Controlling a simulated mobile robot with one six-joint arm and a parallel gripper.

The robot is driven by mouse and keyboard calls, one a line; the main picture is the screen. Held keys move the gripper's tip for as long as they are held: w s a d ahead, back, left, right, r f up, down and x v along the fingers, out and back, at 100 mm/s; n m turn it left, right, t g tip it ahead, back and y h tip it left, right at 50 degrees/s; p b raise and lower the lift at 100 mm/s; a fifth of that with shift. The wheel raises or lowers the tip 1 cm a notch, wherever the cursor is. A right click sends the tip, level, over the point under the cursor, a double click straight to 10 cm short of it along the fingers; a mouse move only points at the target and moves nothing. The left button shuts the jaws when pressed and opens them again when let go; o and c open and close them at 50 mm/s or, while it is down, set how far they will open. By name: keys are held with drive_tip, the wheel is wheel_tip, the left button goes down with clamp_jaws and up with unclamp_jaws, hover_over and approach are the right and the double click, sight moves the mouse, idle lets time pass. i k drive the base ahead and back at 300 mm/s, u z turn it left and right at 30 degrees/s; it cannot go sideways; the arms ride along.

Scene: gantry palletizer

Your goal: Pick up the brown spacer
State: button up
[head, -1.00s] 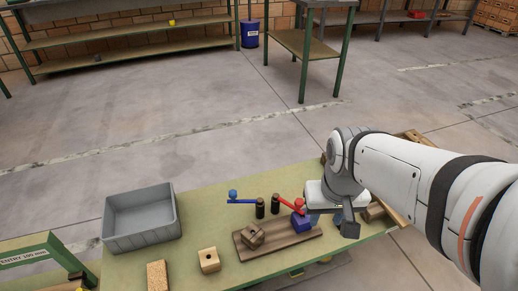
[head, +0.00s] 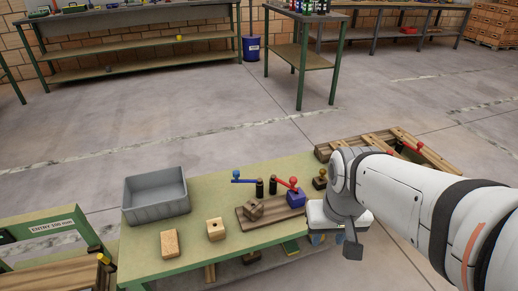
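A dark brown block (head: 253,209) sits tilted on a brown wooden board (head: 270,222) on the green bench (head: 200,263). Two lighter wooden pieces lie left of the board: a tan block with a hole (head: 216,230) and a flat tan block (head: 170,244). I cannot tell for sure which piece is the brown spacer; the dark block is the brownest. My gripper (head: 333,241) hangs at the bench's right front edge, right of the board and apart from these pieces. The wrist hides much of it, and its opening is not clear.
A grey bin (head: 155,194) stands at the bench's back left. A blue block with a red handle (head: 295,196) and a blue lever (head: 243,180) with dark posts stand by the board. A wooden frame (head: 385,145) lies behind my arm.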

sight(254, 214)
drive_tip(key=u, duration=0.15)
drive_tip(key=i, duration=0.9)
drive_tip(key=z, duration=0.05)
